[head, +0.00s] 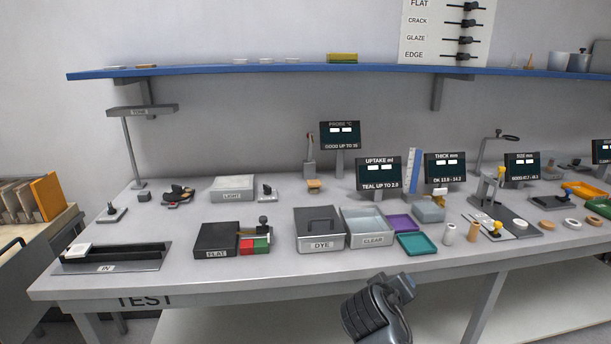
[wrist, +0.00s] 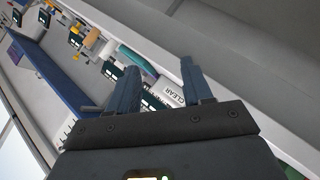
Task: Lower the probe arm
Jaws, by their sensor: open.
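A small grey stand (head: 309,165) with a thin upright lever and a reddish tip stands at the back of the bench. It is just left of the "PROBE °C" display (head: 340,135), and its lever appears raised; I take it as the probe arm. A small orange-topped block (head: 314,186) sits in front of its foot. My gripper (head: 402,284) is in front of the bench's front edge, well apart from the stand. In the wrist view my gripper (wrist: 156,68) has its two fingers spread with nothing between them. I cannot make out the probe stand in the wrist view.
The DYE box (head: 320,230) and CLEAR tray (head: 368,228) stand between my gripper and the probe stand. The uptake display (head: 378,174) is right of it, the LIGHT box (head: 233,188) left. A blue shelf (head: 200,70) runs above. Bare bench lies around (head: 285,200).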

